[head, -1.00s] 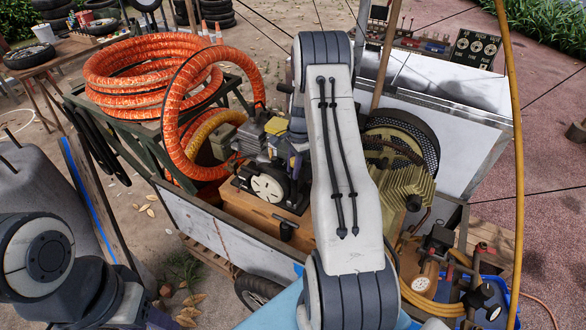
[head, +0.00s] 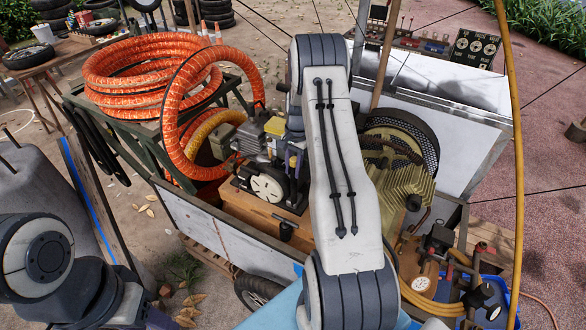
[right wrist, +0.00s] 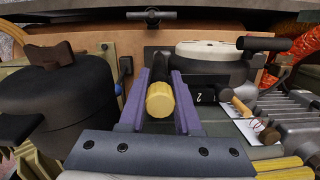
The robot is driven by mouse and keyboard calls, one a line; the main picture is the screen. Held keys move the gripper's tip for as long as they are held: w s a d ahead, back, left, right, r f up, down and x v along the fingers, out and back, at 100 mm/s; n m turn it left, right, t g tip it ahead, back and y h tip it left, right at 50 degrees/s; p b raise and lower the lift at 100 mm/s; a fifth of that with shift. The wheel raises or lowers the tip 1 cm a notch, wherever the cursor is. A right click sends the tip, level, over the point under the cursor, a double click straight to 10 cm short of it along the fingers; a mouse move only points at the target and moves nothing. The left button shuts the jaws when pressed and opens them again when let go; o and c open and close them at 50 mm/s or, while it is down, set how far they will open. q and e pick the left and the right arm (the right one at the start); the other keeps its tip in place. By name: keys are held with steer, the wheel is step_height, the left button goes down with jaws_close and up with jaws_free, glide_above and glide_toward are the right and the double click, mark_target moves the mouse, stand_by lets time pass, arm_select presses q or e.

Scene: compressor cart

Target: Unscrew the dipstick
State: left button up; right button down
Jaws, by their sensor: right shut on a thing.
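The dipstick's yellow ribbed cap (right wrist: 160,99) is in the middle of the right wrist view, with a dark cylindrical part behind it. My right gripper (right wrist: 158,90) has its two purple fingers on either side of the cap and is shut on it. I cannot tell how far the cap is turned. In the head view my right gripper (head: 295,160) shows only as a bit of purple beside the engine (head: 268,180). My right arm hides the rest, and I cannot make out the cap there.
A round black housing (right wrist: 65,100) stands close left of the fingers. A dark handle (right wrist: 265,44) and a grey finned block (right wrist: 290,115) are on the right. Orange hose (head: 150,75) is coiled on the cart's left; a yellow-green compressor (head: 405,195) sits right of my arm.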

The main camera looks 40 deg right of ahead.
steer(key=shift+n, duration=1.1)
